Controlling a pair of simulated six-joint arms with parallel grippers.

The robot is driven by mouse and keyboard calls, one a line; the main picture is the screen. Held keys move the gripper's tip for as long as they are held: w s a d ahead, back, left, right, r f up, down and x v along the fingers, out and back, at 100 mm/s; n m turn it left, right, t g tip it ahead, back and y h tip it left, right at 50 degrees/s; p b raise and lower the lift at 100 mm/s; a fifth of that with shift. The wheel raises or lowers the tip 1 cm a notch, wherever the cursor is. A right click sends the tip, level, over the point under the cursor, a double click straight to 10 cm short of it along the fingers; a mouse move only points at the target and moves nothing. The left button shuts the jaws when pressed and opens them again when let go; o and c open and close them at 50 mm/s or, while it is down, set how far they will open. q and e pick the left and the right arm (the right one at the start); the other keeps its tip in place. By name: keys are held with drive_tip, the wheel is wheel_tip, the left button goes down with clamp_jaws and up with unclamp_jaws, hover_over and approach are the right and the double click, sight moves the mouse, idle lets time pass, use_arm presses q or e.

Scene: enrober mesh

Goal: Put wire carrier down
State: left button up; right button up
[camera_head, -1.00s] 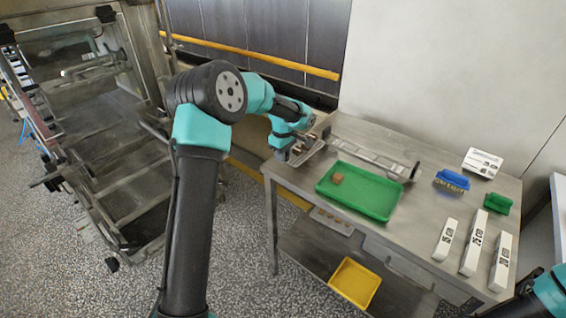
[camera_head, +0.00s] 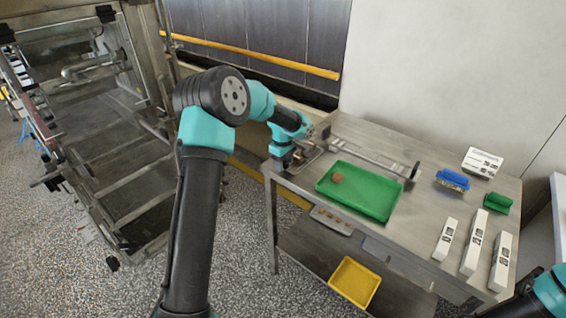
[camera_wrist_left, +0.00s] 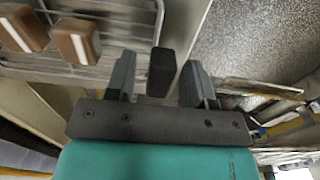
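The wire carrier (camera_wrist_left: 95,28) shows at the top left of the left wrist view as thin metal wires with brown pieces bearing pale stripes on it. A dark block (camera_wrist_left: 161,72), which looks like its handle, stands between my left fingers. My left gripper (camera_wrist_left: 158,62) is open, with a gap on each side of the block. In the head view my left gripper (camera_head: 291,160) is low over the back left corner of the steel table (camera_head: 400,235), at the small carrier there. The arm hides part of it. My right gripper is out of view.
A green tray (camera_head: 370,204) with one brown piece (camera_head: 337,178) lies right of the gripper. A metal rack (camera_head: 375,157) lies behind it. White boxes (camera_head: 471,253), a blue bin (camera_head: 453,179) and a small green bin (camera_head: 498,203) stand at the right. A yellow tray (camera_head: 354,283) is on the lower shelf.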

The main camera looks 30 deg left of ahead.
use_arm(q)
drive_tip(key=shift+r, duration=0.15)
wheel_tip(320, 180, up, 12)
idle(0.7)
idle(1.5)
